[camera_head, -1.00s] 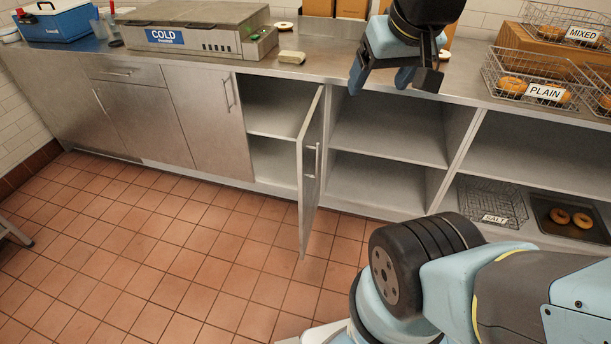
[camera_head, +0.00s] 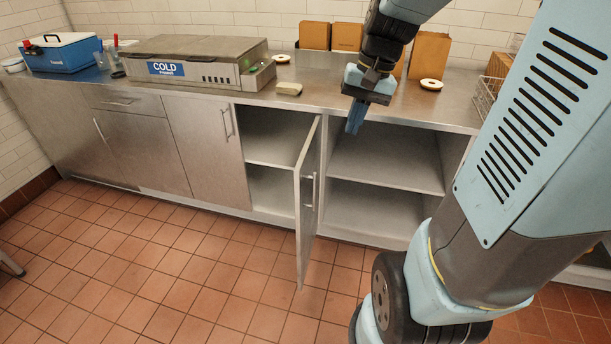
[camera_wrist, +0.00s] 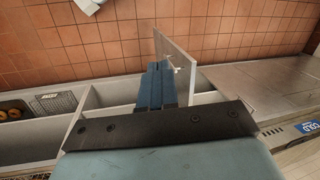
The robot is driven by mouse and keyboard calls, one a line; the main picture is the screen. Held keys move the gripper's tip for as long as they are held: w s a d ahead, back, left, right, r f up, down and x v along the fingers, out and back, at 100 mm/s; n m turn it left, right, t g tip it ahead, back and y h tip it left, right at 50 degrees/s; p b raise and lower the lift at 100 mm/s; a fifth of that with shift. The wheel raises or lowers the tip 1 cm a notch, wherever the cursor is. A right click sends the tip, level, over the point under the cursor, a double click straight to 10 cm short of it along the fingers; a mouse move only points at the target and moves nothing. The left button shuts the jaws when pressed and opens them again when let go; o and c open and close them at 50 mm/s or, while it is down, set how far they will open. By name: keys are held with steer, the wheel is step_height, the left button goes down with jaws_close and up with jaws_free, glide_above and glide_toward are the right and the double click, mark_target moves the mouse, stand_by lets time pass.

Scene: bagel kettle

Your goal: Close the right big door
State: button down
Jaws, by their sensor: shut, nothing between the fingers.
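The right big door (camera_head: 309,185) is a grey metal cabinet door standing wide open. It sticks out from the counter front toward the room, with a bar handle (camera_head: 314,190) on its right-hand face. The door also shows in the wrist view (camera_wrist: 176,58), just beyond my fingers. My gripper (camera_head: 355,118) is shut and empty, pointing down in front of the open shelves, to the right of the door's top and apart from it in the head view. In the wrist view its blue fingers (camera_wrist: 156,84) are together; whether they touch the door cannot be told there.
The open cabinet (camera_head: 275,140) behind the door has shelves inside. A bare shelf bay (camera_head: 385,160) lies right of it. The tiled floor before the door is clear.

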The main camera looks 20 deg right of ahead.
steer(key=w+d+f+m+g+y, duration=0.35)
steer(key=w+f, duration=0.35)
steer(key=f, duration=0.3)
steer(key=w+d+f+m+t+y, duration=0.25)
steer(key=d+f+m+y, duration=0.2)
steer(key=f, duration=0.65)
steer(key=w+d+f+m+t+y, duration=0.1)
steer(key=d+f+m+t+y, duration=0.3)
steer(key=f, duration=0.6)
steer(key=w+d+f+m+t+y, duration=0.25)
steer(key=f+m, duration=0.25)
steer(key=f, duration=0.6)
steer(key=s+x, duration=0.1)
steer(key=x, duration=1.3)
steer(key=shift+a+r+g, duration=0.2)
steer(key=shift+a+g, duration=0.1)
steer(key=shift+g, duration=0.15)
